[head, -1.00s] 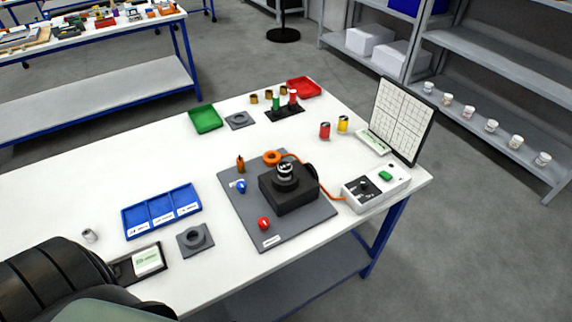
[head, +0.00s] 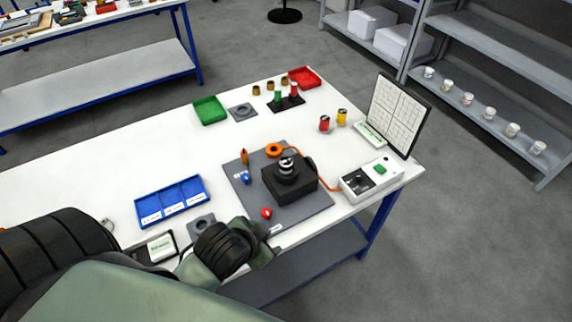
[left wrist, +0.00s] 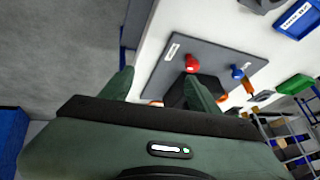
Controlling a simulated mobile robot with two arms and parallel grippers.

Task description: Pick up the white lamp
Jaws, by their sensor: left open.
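My left gripper (head: 262,248) is at the table's front edge, by the near edge of the grey mat (head: 300,208). In the left wrist view its two fingers (left wrist: 160,90) are apart, with nothing seen held. On the mat are a red lamp-like piece (head: 266,213) and a blue one (head: 245,178). A small pale cylinder (head: 108,225) stands left of the blue tray, partly hidden by my arm; I cannot tell if it is the white lamp. No other piece is clearly a white lamp. My right gripper is not in view.
A black block (head: 288,188) with a striped cylinder sits on the mat. A white control box (head: 372,180) stands to its right and a blue divided tray (head: 170,200) to its left. The table's middle behind the tray is clear.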

